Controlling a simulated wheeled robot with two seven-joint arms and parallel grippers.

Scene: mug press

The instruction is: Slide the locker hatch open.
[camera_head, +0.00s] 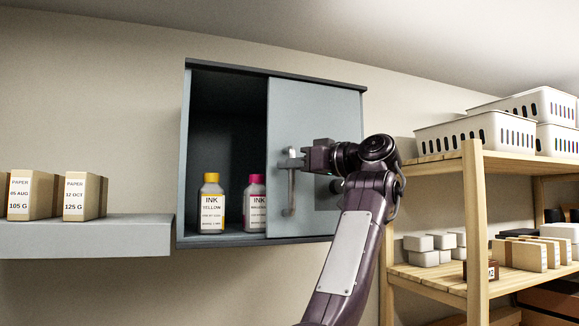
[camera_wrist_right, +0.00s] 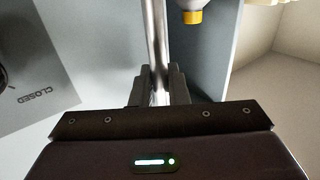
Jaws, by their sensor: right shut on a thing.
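The locker hatch (camera_head: 320,108) is a pale grey panel covering the right part of the wall locker (camera_head: 275,78). The left part of the locker is open and shows its dark inside. A vertical metal bar handle (camera_head: 291,195) stands at the hatch's left edge. My right gripper (camera_head: 296,160) is shut on the handle near its upper part. In the right wrist view the fingers close around the handle bar (camera_wrist_right: 155,35), with the hatch panel (camera_wrist_right: 95,45) behind. My arm hides the hatch's lower right. My left gripper is not in view.
A yellow-capped ink bottle (camera_head: 211,207) and a magenta-capped one (camera_head: 256,207) stand inside the locker. A grey shelf (camera_head: 90,238) with paper boxes is on the left. A wooden rack (camera_head: 474,225) with white baskets (camera_head: 480,134) stands close on the right.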

